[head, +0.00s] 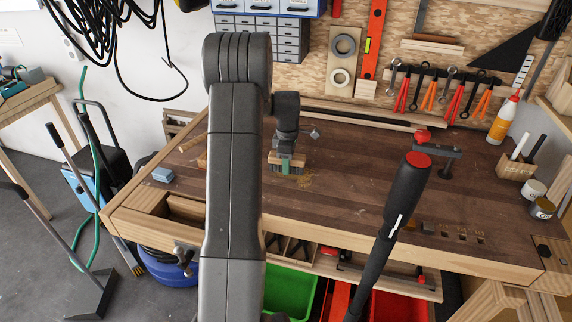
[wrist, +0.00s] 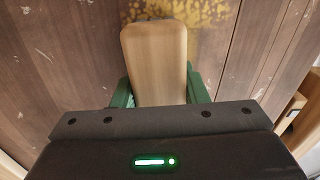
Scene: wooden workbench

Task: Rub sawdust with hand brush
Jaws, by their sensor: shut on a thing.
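The hand brush (head: 297,158) has a light wooden body and is on the workbench top, left of the bench's middle. It fills the upper middle of the wrist view (wrist: 155,55). My gripper (head: 286,166) is shut on the brush from above, with its green fingers (wrist: 158,90) on either side of the wood. The bristles are hidden under the body. Yellowish sawdust (wrist: 212,12) lies on the dark wood just beyond the brush in the wrist view. In the head view a faint patch of sawdust (head: 304,182) shows beside and below the brush.
The workbench (head: 360,190) is mostly clear to the right of the brush. A red-topped clamp (head: 436,150), a glue bottle (head: 503,120), a pencil block (head: 515,168) and cans stand at the right. A blue block (head: 162,175) lies at the left. Tools hang on the back wall.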

